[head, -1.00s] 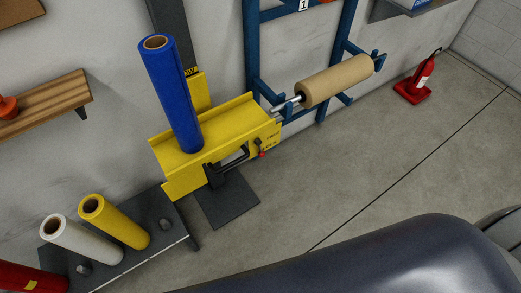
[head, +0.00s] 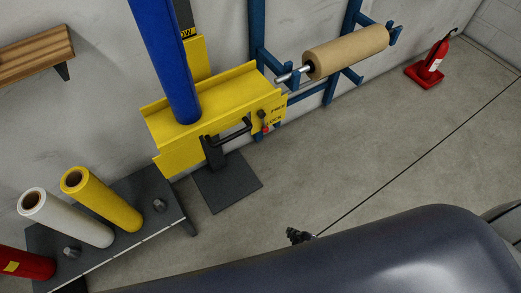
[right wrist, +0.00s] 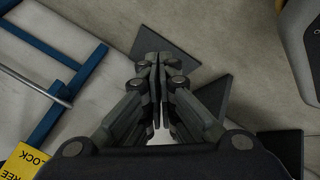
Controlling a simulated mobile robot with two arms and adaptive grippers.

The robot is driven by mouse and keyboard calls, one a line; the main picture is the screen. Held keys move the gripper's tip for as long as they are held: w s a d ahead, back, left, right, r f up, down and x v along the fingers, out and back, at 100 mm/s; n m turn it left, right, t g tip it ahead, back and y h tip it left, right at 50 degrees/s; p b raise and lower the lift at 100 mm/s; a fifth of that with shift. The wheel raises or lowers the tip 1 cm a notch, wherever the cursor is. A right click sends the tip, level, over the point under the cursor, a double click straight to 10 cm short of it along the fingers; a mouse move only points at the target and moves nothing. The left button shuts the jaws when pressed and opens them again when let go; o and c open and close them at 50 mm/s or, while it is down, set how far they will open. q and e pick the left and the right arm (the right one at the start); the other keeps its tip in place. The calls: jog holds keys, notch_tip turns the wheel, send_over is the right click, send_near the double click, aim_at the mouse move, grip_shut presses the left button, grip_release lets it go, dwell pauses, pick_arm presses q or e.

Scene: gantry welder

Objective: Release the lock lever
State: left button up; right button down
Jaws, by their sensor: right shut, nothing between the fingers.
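The lock lever (head: 264,128) is a small dark lever with a red tip on the front of the yellow carriage (head: 220,100). Its red tip points down, beside the lower label, LOCK; FREE is printed above. My right gripper (head: 299,237) shows as a small dark tip above my body's edge, low and apart from the carriage. In the right wrist view my right gripper (right wrist: 155,90) has its fingers together, with nothing between them. A corner of the yellow panel with LOCK and FREE (right wrist: 22,162) shows at lower left there; the lever is not visible in that view. My left gripper is not in view.
A tall blue roll (head: 165,60) stands on the carriage, with a black handle (head: 230,132) on its front. A brown roll (head: 348,52) hangs on the blue rack.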

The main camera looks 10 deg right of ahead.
aim_at(264, 123)
jog(key=w+a+r+n+t+y+b, duration=0.1)
jog(key=w+a+r+n+t+b, duration=0.15)
jog(key=w+n+b, duration=0.55)
pick_arm(q)
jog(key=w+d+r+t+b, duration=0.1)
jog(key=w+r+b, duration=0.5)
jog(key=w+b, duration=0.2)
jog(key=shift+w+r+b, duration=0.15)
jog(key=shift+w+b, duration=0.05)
jog(key=shift+b, duration=0.1)
pick_arm(e)
jog(key=w+a+r+n+t+y, duration=0.2)
jog(key=w+r+n+t, duration=0.5)
jog(key=w+r, duration=0.5)
jog(key=shift+w+a+r+y, duration=0.25)
jog(key=shift+a+r+y, duration=0.05)
jog(key=shift+a, duration=0.05)
jog(key=shift+t, duration=0.25)
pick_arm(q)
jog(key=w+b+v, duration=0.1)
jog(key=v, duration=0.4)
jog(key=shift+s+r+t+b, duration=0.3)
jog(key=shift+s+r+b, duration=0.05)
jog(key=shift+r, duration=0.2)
pick_arm(e)
jog(key=w+r, duration=0.1)
jog(key=w, duration=1)
jog(key=shift+w+d+r, duration=0.25)
jog(key=shift+d, duration=0.05)
